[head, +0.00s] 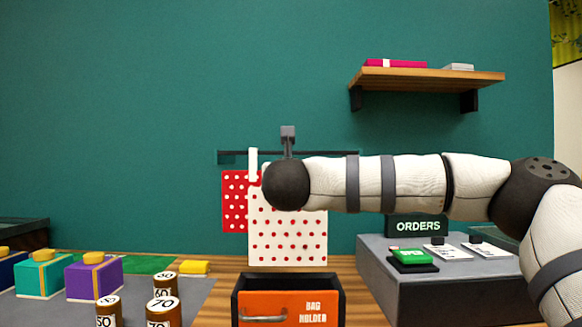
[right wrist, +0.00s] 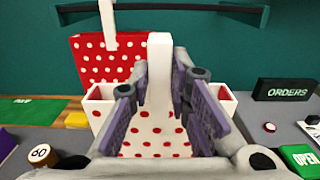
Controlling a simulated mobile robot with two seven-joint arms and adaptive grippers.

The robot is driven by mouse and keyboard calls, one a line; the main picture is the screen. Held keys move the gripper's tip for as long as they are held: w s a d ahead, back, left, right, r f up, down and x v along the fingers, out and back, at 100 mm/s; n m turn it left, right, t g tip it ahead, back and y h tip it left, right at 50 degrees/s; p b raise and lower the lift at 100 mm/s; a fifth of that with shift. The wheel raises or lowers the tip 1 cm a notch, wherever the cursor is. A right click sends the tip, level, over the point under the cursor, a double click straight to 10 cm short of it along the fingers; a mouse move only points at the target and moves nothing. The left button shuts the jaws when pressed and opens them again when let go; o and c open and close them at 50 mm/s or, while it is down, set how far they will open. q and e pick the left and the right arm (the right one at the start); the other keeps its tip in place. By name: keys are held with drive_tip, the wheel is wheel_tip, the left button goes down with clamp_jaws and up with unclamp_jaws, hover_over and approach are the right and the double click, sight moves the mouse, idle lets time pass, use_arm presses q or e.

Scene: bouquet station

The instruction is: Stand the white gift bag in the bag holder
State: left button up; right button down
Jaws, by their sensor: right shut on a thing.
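The white gift bag with red dots (head: 287,240) hangs upright from my right gripper. In the right wrist view my right gripper (right wrist: 165,92) is shut on the bag's white handle strap (right wrist: 160,65), with the bag's open top (right wrist: 155,140) just below the fingers. In the head view the fingers are hidden behind my wrist. The bag holder (head: 262,303) is an open-topped dark box with an orange front and a handle. The bag's lower edge shows just above the holder's rim; whether it is directly over the opening I cannot tell. My left gripper is out of view.
A red bag with white dots (head: 233,202) hangs from a wall rail (head: 228,157) behind the white bag. At right stands a grey counter (head: 375,268) with an ORDERS sign (head: 415,226). Numbered brown cylinders (head: 164,303) and gift boxes (head: 93,278) stand at left.

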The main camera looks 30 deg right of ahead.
wheel_tip(320, 180, down, 8)
drive_tip(key=shift+f+b, duration=0.2)
drive_tip(key=shift+b, duration=0.95)
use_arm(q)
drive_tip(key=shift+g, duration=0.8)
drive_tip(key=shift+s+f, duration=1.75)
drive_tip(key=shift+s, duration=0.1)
use_arm(e)
drive_tip(key=shift+f, duration=1.25)
drive_tip(key=c, duration=1.4)
unclamp_jaws()
approach(288, 224)
drive_tip(key=v, duration=0.3)
drive_tip(key=shift+s, duration=0.4)
